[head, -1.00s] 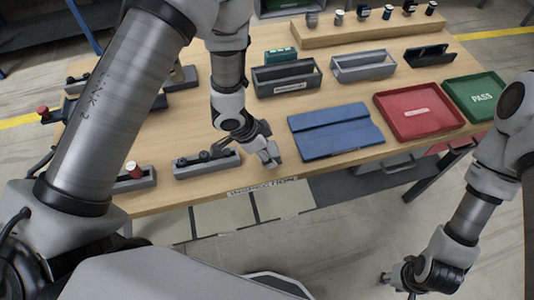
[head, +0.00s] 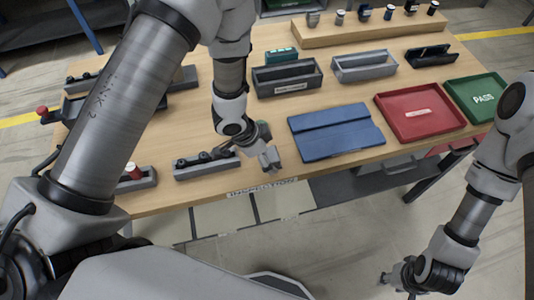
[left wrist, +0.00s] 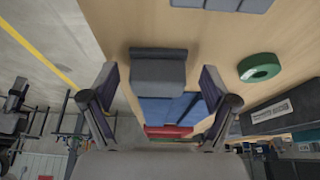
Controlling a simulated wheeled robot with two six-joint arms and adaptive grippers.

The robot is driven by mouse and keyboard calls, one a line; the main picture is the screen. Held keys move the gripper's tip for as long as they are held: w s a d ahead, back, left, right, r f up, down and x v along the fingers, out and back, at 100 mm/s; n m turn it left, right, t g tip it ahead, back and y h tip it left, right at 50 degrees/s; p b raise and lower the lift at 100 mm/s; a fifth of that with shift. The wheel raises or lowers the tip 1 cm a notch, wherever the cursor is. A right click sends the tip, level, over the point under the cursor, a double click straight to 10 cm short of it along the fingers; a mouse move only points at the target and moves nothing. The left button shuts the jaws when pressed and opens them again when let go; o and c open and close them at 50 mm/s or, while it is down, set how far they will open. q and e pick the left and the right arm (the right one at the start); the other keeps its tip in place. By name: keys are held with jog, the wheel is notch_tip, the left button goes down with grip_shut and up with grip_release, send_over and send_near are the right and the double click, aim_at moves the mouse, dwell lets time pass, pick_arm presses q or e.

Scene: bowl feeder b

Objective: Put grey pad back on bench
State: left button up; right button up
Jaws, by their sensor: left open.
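The grey pad (left wrist: 158,72) shows in the left wrist view as a dark grey block with a raised strip along its far side. It appears to lie on the wooden bench (left wrist: 225,35), near the bench edge. My left gripper (left wrist: 155,92) is open, with one finger on either side of the pad and gaps visible between. In the head view my left gripper (head: 271,160) is low over the front edge of the bench, and I cannot make out the pad clearly there. My right gripper (head: 398,281) hangs off the bench at the lower right, its fingers too small to read.
A blue mat (head: 335,132) lies right of my left gripper, then a red tray (head: 412,112) and a green tray (head: 480,97). A grey fixture (head: 205,166) stands to its left. A green ring (left wrist: 259,68) and bins (head: 287,80) stand behind.

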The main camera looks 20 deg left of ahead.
pick_arm(q)
jog(key=v, duration=1.1)
jog(key=shift+r, duration=0.35)
jog(key=shift+a, duration=0.1)
